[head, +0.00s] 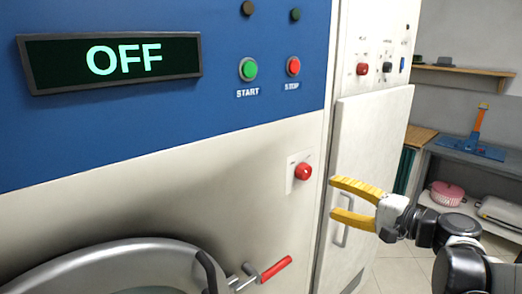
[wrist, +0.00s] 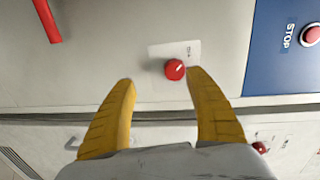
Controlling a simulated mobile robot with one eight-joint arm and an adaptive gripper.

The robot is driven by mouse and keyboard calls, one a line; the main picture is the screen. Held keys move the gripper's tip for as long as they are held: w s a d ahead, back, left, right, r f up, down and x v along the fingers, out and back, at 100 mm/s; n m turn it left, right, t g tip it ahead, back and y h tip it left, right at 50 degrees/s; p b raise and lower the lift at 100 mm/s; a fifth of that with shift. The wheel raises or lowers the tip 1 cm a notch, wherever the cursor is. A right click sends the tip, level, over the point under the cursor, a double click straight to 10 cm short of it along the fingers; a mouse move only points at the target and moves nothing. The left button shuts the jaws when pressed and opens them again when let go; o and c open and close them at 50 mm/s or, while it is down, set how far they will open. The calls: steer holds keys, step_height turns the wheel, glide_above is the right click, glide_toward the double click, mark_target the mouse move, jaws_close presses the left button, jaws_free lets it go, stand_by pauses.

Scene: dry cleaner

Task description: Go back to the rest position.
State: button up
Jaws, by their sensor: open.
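My gripper (head: 338,200) has yellow fingers and is open and empty. In the head view it is at the right, in front of the machine's right edge and the cabinet door beside it. In the wrist view the gripper (wrist: 160,85) has its fingers spread, with a red knob (wrist: 175,69) showing beyond and between the tips. The same red knob (head: 303,171) sits on a small white plate in the head view, left of the fingers and apart from them. No held object shows.
The machine's display (head: 112,60) reads OFF. Its green START button (head: 248,69) and red STOP button (head: 293,66) are on the blue panel. A round door (head: 110,268) with a red-handled lever (head: 276,268) is below. A shelf unit (head: 468,155) stands at right.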

steer(key=s+a+f+n+g+h, duration=0.2)
steer(key=s+a+f+n+g, duration=0.1)
steer(key=s+a+f, duration=0.3)
steer(key=s+f+n+g+h, duration=0.1)
steer(key=s+f+n+h, duration=0.2)
steer(key=s, duration=0.3)
steer(key=s+d+f+n+g+h, duration=0.1)
steer(key=s+f+n+g+h, duration=0.1)
steer(key=s+h, duration=0.3)
steer(key=s+f+n, duration=0.1)
steer(key=s, duration=0.1)
steer(key=shift+s+f+n, duration=0.2)
steer(key=shift+s+n, duration=0.1)
steer(key=shift+n, duration=0.1)
